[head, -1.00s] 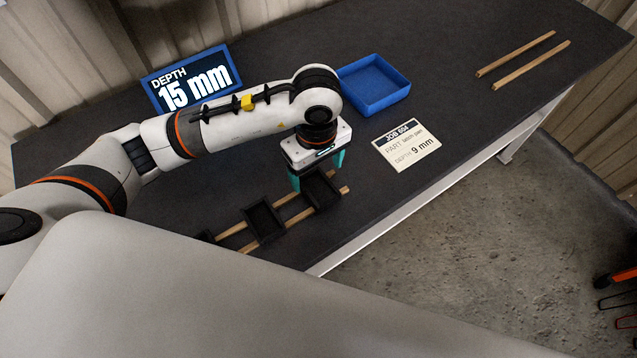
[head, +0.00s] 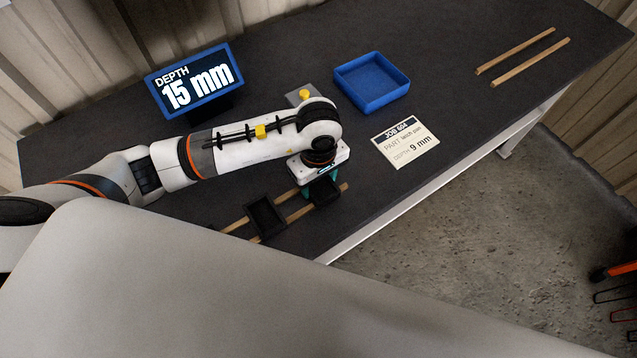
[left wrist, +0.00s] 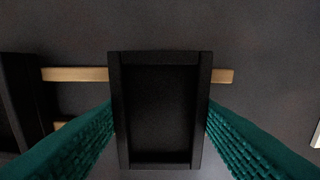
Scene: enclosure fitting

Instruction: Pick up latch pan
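A black, shallow, open-topped pan (head: 326,191), which I take for the latch pan, sits at the right end of two wooden rails on the dark table. In the left wrist view the pan (left wrist: 160,110) lies centred between green fingers. My left gripper (head: 320,188) points down over it. Its fingertips appear to press against both side walls, with no gap visible. The pan looks level and at rail height; whether it touches the rails is hidden. A second black pan (head: 265,217) sits to its left on the rails; part of it shows in the left wrist view (left wrist: 18,100). My right gripper is out of view.
A blue tray (head: 404,91) stands behind, with free table around it. A display (head: 193,83) reads 15 mm. A grey plate with a yellow knob (head: 304,94) and two bare rails (head: 530,62) lie further off.

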